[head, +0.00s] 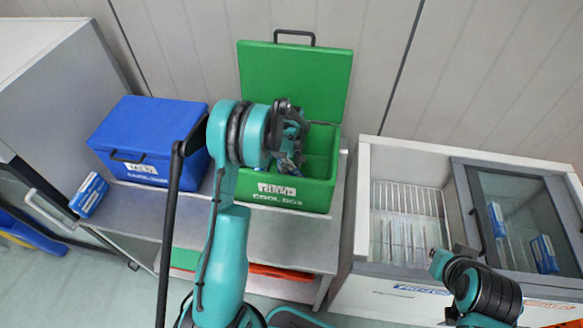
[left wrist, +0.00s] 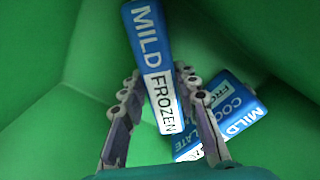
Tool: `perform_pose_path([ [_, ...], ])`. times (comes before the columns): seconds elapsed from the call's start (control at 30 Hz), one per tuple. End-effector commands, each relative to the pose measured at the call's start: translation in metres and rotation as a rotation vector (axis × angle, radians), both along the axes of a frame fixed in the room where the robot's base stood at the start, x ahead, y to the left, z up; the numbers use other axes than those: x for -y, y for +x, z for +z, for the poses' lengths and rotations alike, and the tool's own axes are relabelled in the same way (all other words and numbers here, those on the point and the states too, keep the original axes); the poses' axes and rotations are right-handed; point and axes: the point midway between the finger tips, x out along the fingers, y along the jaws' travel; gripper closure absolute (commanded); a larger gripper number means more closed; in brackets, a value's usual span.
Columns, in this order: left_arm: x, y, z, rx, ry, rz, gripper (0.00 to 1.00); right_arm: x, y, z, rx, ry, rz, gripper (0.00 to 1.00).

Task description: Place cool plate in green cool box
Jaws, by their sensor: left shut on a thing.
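The green cool box (head: 290,192) stands open on the bench, its lid (head: 295,80) tilted up behind it. My left gripper (head: 292,150) reaches down into it. In the left wrist view my left gripper (left wrist: 158,80) is shut on a blue and white cool plate (left wrist: 150,50), marked MILD FROZEN, inside the green walls. A second cool plate (left wrist: 235,110) lies in the box below and to the right, partly hidden by a finger. My right gripper (head: 440,262) is over the front edge of the freezer; its jaws are too small to judge.
A closed blue cool box (head: 150,135) stands left of the green one, with a blue pack (head: 88,195) beside it. The white chest freezer (head: 400,165) at right has its left part uncovered over a wire rack; blue packs (head: 543,253) show under its glass.

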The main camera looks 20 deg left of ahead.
Motion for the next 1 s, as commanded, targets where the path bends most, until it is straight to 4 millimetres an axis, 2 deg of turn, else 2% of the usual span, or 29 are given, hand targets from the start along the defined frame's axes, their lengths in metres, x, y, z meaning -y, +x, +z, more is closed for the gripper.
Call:
perform_pose_path([
  [0.3,0.000,0.000,-0.003,0.000,0.000,0.000,1.00,0.000,0.000,-0.004,0.000,0.000,0.000,1.00],
  [0.33,0.000,0.000,-0.003,0.000,0.000,0.000,0.62,0.000,0.000,-0.003,0.000,0.000,0.000,1.00],
  [0.4,0.000,0.000,-0.002,0.000,0.000,0.000,0.49,0.000,0.000,-0.003,0.000,0.000,0.000,1.00],
  [0.77,0.000,0.000,0.002,0.000,0.000,0.000,0.49,0.000,0.000,0.001,0.000,0.000,0.000,1.00],
  [0.87,0.000,0.000,0.014,0.000,0.000,0.000,0.49,0.000,0.000,0.003,0.000,0.000,0.000,1.00],
  [1.0,0.000,0.000,0.044,0.000,0.000,0.000,0.49,0.000,0.000,0.008,0.000,0.000,0.000,1.00],
])
